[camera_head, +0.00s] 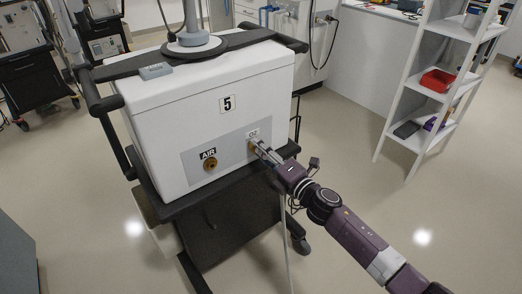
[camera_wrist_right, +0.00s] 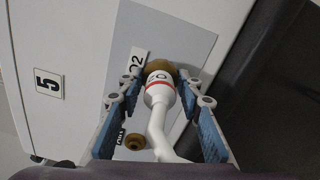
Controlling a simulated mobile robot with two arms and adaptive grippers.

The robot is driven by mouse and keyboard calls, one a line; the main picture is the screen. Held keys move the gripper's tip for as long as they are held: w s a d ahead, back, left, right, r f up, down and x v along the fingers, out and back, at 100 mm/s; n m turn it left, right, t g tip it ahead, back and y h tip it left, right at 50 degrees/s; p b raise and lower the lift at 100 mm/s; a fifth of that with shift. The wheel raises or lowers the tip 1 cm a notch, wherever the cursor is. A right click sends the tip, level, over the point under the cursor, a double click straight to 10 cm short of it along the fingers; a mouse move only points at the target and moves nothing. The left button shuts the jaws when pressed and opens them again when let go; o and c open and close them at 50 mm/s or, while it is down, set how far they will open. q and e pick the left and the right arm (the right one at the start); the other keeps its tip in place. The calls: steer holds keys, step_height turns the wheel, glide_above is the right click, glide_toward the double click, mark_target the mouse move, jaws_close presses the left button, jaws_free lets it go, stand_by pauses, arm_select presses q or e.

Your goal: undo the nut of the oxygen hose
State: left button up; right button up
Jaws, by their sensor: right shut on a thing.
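The white ventilator box numbered 5 (camera_head: 205,115) stands on a dark cart. Its grey panel has an oxygen port labelled O2 at right and a brass AIR port (camera_head: 210,164) at left. My right gripper (camera_head: 260,149) is at the O2 port, fingers pointing into the panel. In the right wrist view its blue-padded fingers (camera_wrist_right: 160,88) stand either side of the hose end and are shut on the brass nut (camera_wrist_right: 160,67) at the port. The white oxygen hose (camera_wrist_right: 158,125), with a red ring on its end, runs back between the fingers. My left gripper is not in view.
The cart's dark shelf edge (camera_head: 225,180) lies just below the ports. A white shelf rack (camera_head: 428,90) with a red bin (camera_head: 437,80) stands at the right. Other equipment carts stand at the back left. The floor at right is clear.

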steer(key=o, duration=0.9)
steer(key=shift+f, duration=0.1)
steer(key=shift+c, duration=0.2)
steer(key=o, duration=0.3)
steer(key=v, duration=1.2)
